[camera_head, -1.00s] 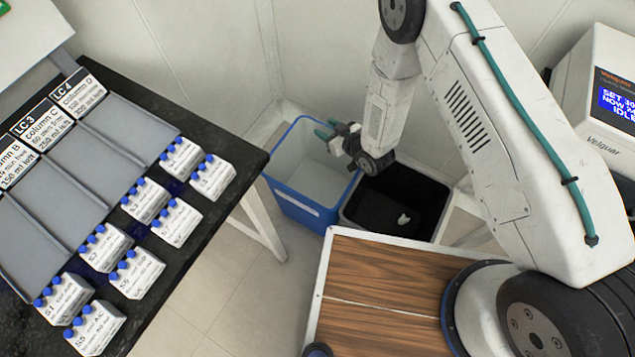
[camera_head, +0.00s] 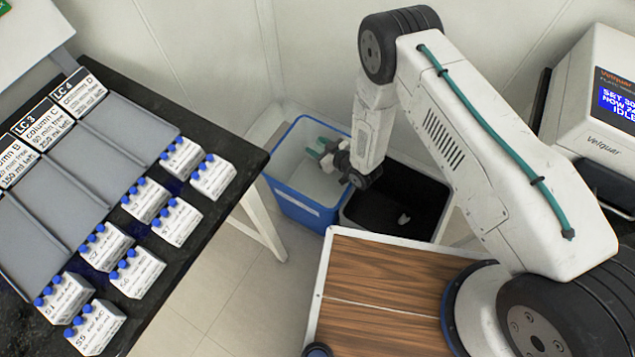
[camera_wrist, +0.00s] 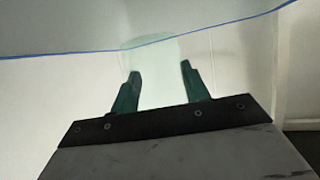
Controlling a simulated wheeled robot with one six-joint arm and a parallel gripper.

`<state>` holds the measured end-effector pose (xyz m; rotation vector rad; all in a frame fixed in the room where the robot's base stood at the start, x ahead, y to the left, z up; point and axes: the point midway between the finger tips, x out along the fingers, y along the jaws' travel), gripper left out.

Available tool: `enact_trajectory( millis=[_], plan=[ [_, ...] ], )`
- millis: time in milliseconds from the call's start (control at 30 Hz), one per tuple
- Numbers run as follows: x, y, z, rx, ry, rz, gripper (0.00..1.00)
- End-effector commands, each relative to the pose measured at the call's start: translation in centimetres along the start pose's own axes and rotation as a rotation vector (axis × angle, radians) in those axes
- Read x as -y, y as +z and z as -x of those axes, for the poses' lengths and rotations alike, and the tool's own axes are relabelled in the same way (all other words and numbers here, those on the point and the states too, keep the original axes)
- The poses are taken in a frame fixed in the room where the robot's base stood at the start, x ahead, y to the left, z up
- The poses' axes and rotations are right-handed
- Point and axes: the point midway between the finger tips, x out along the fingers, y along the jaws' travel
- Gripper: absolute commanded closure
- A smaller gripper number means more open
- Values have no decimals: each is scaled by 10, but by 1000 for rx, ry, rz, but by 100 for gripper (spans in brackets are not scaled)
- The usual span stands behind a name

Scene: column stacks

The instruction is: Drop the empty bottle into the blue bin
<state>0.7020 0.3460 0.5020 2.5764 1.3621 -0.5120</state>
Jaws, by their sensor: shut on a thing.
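The blue bin (camera_head: 303,207) stands on the floor beyond the bench, with its open top facing up. My gripper (camera_head: 321,149) points left over the bin's opening, low near the rim. In the wrist view its green fingers (camera_wrist: 160,88) are closed on the empty bottle (camera_wrist: 158,62), a pale, see-through shape. The bin's blue rim (camera_wrist: 60,54) crosses behind the bottle there. In the head view the bottle is too faint to make out clearly.
A black bin (camera_head: 385,215) with a small white scrap in it stands right beside the blue bin. A dark bench (camera_head: 225,200) at left holds white bottles with blue caps (camera_head: 135,272). A white instrument (camera_head: 597,125) is at right. The wall is close behind.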

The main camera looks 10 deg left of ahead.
Motion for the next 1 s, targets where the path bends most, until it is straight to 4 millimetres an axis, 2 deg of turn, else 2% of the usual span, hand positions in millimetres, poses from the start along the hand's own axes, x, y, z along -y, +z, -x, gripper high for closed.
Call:
enact_trajectory(
  millis=[167, 200, 267, 533, 633, 1000],
  plan=[
    [0, 0, 0, 0, 0, 0, 78],
    [0, 0, 0, 0, 0, 0, 43],
    [0, 0, 0, 0, 0, 0, 29],
    [0, 0, 1, 1, 0, 0, 29],
    [0, 0, 7, 2, 1, -1, 29],
    [0, 0, 66, 2, 1, -2, 29]
  ],
)
